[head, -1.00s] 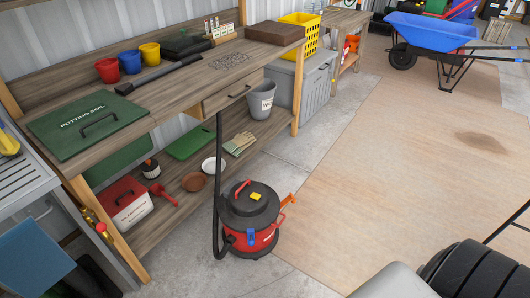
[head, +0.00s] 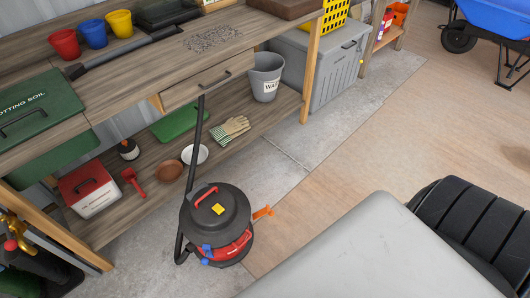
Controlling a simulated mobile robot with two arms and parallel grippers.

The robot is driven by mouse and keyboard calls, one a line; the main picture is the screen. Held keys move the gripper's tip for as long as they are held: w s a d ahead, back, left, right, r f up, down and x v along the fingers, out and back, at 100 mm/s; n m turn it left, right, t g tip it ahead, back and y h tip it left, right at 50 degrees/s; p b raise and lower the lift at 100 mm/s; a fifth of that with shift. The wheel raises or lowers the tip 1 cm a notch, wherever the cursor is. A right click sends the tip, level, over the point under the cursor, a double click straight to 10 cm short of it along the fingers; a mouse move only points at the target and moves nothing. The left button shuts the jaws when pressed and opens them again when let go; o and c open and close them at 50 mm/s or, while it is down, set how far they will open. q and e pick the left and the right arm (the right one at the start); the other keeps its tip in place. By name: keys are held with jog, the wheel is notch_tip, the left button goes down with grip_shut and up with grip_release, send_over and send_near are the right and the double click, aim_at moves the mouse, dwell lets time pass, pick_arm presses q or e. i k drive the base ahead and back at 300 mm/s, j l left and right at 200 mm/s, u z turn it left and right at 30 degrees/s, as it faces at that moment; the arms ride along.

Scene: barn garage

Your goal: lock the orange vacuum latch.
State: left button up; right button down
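The vacuum (head: 216,222) stands upright on the concrete floor in front of the workbench. It has a black lid, a red handle on top, a yellow patch and a red lower body. The orange latch (head: 263,212) sticks outward from its right side, swung away from the body. A blue latch (head: 207,250) sits at the front, close against the body. A black hose runs up from the vacuum's left side towards the bench drawer. Neither of my grippers is in view, and nothing touches the orange latch.
The wooden workbench (head: 130,92) with a lower shelf stands behind the vacuum. A grey rounded surface (head: 365,250) and black ribbed shapes (head: 475,225) fill the lower right. Concrete and a wooden floor sheet (head: 350,170) lie clear right of the vacuum.

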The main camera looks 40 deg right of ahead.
aim_at(266, 210)
jog(key=l+u, duration=0.15)
jog(key=l, duration=0.35)
jog(key=l+u, duration=0.2)
jog(key=l, duration=0.25)
jog(key=l+u, duration=0.15)
jog(key=l, duration=0.35)
jog(key=k+l+u, duration=0.15)
jog(key=l, duration=0.3)
jog(key=l+u, duration=0.2)
jog(key=l, duration=0.25)
jog(key=k+l+u, duration=0.15)
jog(key=l, duration=0.3)
jog(key=k+l+u, duration=0.15)
jog(key=l, duration=0.25)
